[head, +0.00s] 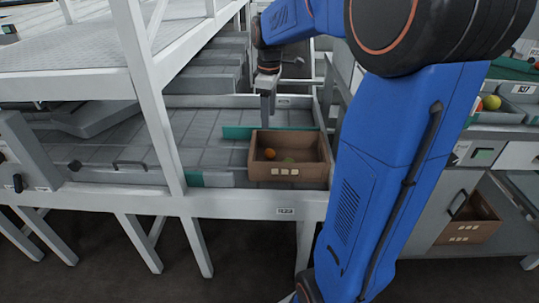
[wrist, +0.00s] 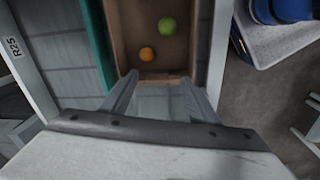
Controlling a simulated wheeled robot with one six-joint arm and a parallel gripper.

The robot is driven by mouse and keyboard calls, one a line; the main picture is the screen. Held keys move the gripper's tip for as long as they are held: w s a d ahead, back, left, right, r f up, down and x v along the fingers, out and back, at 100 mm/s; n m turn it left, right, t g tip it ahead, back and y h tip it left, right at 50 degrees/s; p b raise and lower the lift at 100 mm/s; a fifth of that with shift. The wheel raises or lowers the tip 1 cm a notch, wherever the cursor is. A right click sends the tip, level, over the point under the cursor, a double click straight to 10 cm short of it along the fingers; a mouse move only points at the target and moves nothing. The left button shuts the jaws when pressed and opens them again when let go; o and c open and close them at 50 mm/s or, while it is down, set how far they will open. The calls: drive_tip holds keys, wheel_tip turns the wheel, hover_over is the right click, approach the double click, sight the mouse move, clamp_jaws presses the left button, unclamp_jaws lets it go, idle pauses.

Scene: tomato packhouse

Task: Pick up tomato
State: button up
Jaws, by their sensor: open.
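An orange tomato (head: 270,154) lies in an open brown box (head: 262,171) on the grey conveyor in the head view. The orange tomato also shows in the wrist view (wrist: 147,54), near the box's edge closest to my gripper. A green tomato (wrist: 167,26) lies farther up and right in the same box, and its top shows faintly in the head view (head: 288,160). My gripper (wrist: 160,82) is open and empty, its two fingers reaching toward the box's near end. In the head view my gripper (head: 268,118) hangs above the back of the box, apart from both tomatoes.
A teal strip (head: 237,132) runs along the conveyor beside the box. A white frame post (head: 150,95) stands left of it. Trays with tomatoes (head: 500,115) sit at the right, above another brown box (head: 470,222) on a shelf. The conveyor left of the box is mostly clear.

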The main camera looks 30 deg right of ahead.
drive_tip(key=w+d+f, duration=0.1)
drive_tip(key=w+d, duration=0.1)
drive_tip(key=w, duration=0.1)
drive_tip(key=n, duration=0.1)
hover_over(269, 150)
drive_tip(key=f, duration=1.2)
drive_tip(key=shift+s+d+f, duration=0.15)
drive_tip(key=shift+s+f, duration=0.05)
drive_tip(key=shift+s, duration=0.05)
drive_tip(key=shift+w+f, duration=0.15)
drive_tip(key=shift+f, duration=1.2)
drive_tip(key=shift+w+f, duration=0.15)
drive_tip(key=shift+f, duration=1.15)
drive_tip(key=c, duration=0.8)
